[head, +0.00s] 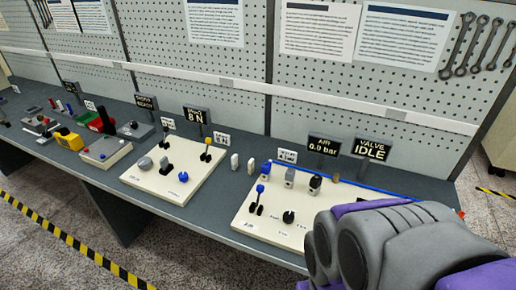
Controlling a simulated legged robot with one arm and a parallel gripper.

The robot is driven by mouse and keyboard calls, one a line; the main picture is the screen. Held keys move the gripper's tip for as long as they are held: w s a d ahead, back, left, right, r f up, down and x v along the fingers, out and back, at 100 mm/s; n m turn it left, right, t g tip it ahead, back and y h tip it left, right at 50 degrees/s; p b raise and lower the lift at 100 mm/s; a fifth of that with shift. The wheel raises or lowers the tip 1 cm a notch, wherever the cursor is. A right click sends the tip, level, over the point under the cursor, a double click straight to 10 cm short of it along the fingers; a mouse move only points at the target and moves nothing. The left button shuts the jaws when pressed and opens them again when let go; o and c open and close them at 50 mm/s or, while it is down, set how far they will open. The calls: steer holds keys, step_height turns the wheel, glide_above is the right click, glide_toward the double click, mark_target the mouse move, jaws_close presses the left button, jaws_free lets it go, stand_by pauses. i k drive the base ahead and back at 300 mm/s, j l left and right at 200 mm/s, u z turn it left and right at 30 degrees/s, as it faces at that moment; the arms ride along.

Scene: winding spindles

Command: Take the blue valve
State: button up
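A small blue valve-like piece (266,169) stands at the back edge of the right cream board (245,222), left of a similar grey piece (290,176) and a black piece (315,184). A blue-topped lever (260,189) stands in front of it on the same board, so two small blue parts show there. Details are too small to make out. My grey and purple arm fills the lower right, beside and in front of the board's right part. My gripper's fingertips do not show.
A sign reading "VALVE IDLE" (371,150) and one reading "AIR 0.0 bar" (322,146) stand behind the board. A thin blue tube (385,192) runs right along the bench. Another cream board (150,190) with levers lies left. A pegboard wall rises behind.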

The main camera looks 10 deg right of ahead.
mark_target(266, 167)
steer(key=i+j+z, duration=0.4)
steer(key=j, duration=0.2)
steer(key=i+j+z, duration=0.2)
steer(key=j, duration=0.15)
steer(key=i+j+z, duration=0.2)
steer(key=j, duration=0.15)
steer(key=j+z, duration=0.2)
steer(key=j, duration=0.15)
